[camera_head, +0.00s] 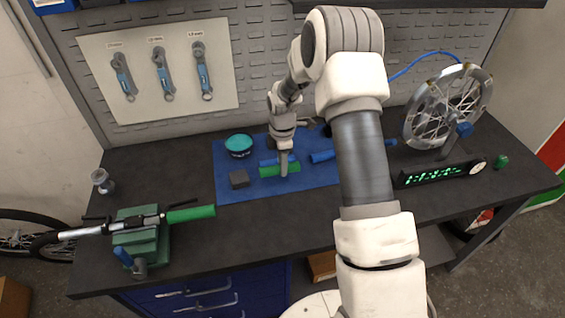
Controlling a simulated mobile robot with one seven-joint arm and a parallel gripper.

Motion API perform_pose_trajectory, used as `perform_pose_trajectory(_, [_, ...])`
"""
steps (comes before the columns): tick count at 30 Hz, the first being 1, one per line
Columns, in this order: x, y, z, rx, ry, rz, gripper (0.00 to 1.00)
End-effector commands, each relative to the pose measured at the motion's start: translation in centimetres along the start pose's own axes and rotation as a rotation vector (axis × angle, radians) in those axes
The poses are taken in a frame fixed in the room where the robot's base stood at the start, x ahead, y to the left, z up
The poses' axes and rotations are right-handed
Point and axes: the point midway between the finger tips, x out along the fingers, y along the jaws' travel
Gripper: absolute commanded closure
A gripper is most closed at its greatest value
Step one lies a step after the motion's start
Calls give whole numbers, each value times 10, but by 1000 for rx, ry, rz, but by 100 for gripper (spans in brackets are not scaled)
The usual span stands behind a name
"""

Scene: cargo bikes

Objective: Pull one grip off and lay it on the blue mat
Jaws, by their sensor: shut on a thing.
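A green grip (268,171) lies across or just over the blue mat (225,190); the single view does not show whether it touches. The handlebar (125,225) is held in a green vise (150,245) at the front left of the bench. Its right end carries another green grip (191,213). Its left end is bare silver.
On the mat are a teal-lidded tin (239,145), a dark block (239,179) and a blue tool (322,156). A wheel in a stand (447,105) and a dark strip with green lights (432,175) stand right. The bench front between vise and arm is clear.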

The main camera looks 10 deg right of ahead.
Motion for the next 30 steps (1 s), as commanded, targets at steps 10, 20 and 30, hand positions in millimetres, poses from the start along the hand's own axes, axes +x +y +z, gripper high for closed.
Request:
perform_pose_trajectory(10, [30, 0, 0, -1, -1, 0, 100])
perform_pose_trajectory(20, [44, 0, 0, 1, 0, 1, 100])
perform_pose_trajectory(30, [43, 0, 0, 1, 0, 1, 100])
